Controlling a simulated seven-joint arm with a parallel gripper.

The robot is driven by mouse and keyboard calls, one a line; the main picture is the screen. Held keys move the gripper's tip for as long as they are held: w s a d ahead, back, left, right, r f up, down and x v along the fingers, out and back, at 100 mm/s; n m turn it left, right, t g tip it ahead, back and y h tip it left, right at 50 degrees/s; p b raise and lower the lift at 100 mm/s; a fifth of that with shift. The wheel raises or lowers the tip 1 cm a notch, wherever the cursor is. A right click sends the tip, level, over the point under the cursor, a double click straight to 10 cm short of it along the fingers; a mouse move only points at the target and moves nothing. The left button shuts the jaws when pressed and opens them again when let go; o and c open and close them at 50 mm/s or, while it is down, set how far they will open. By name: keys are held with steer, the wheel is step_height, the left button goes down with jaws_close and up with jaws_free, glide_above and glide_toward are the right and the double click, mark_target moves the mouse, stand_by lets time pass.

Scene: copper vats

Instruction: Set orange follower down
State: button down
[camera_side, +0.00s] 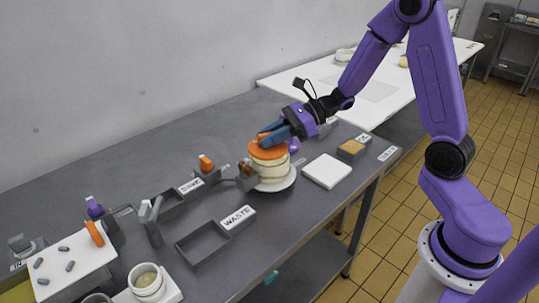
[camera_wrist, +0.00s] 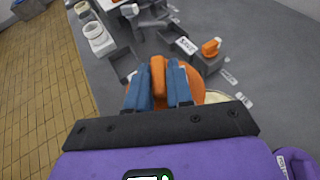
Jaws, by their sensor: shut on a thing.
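The orange follower (camera_side: 267,152) is a flat disc with an upright block handle. In the side view it sits level at the top of a cream round stack (camera_side: 270,171); I cannot tell whether it touches the stack or hovers just above. My gripper (camera_side: 270,136) reaches in from the upper right, its blue fingers shut on the handle. In the wrist view, the orange handle (camera_wrist: 158,76) shows between the two blue fingers (camera_wrist: 158,92), with part of the disc behind. The fingers hide much of the disc there.
The stack stands on a white round plate (camera_side: 287,184). A white square board (camera_side: 326,171) lies to its right. A grey block with an orange piece (camera_side: 206,163), a SAVE tray (camera_side: 172,208) and a WASTE tray (camera_side: 203,245) lie left. Bare grey table (camera_side: 100,170) lies behind.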

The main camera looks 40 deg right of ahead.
mark_target(270, 163)
steer(key=w+d+r+m+t+h, duration=0.1)
steer(key=w+d+m+t+h, duration=0.2)
steer(key=w+d+m, duration=0.15)
steer(key=shift+n+t+y, duration=0.3)
steer(key=shift+n, duration=0.15)
steer(key=shift+w+d+f, duration=0.1)
steer(key=shift+d+f, duration=0.05)
steer(key=shift+f, duration=3.65)
steer(key=shift+f, duration=0.15)
steer(key=c, duration=1)
jaws_free()
